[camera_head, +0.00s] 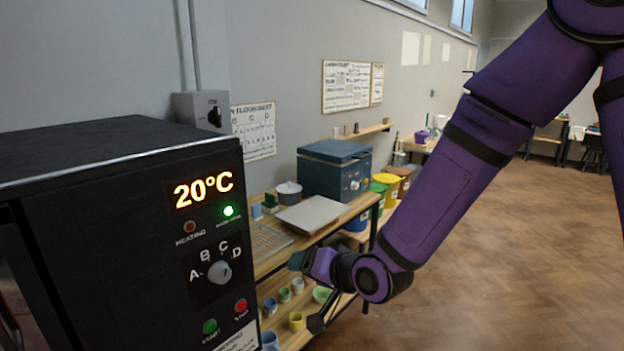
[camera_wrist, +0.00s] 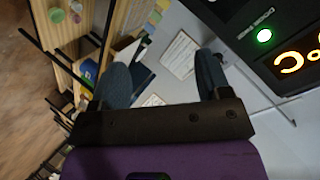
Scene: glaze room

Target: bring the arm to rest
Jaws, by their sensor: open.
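My purple arm reaches down from the upper right in the head view, bent at the wrist. My gripper (camera_head: 298,261) is at its lower end, just right of the black kiln (camera_head: 110,220) and in front of the wooden worktable. In the wrist view my gripper (camera_wrist: 163,78) has its two dark fingers spread wide apart with nothing between them, so it is open and empty. The kiln's panel (camera_wrist: 285,45) shows at the upper right there, apart from the fingers. The gripper's far side is hidden in the head view.
The kiln display (camera_head: 203,190) reads 20°C, with a green light lit. The worktable (camera_head: 275,262) holds a grey pot (camera_head: 289,192) and a blue-grey box (camera_head: 335,170). Small coloured cups (camera_head: 296,321) stand on its lower shelf. Open wooden floor (camera_head: 500,260) lies to the right.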

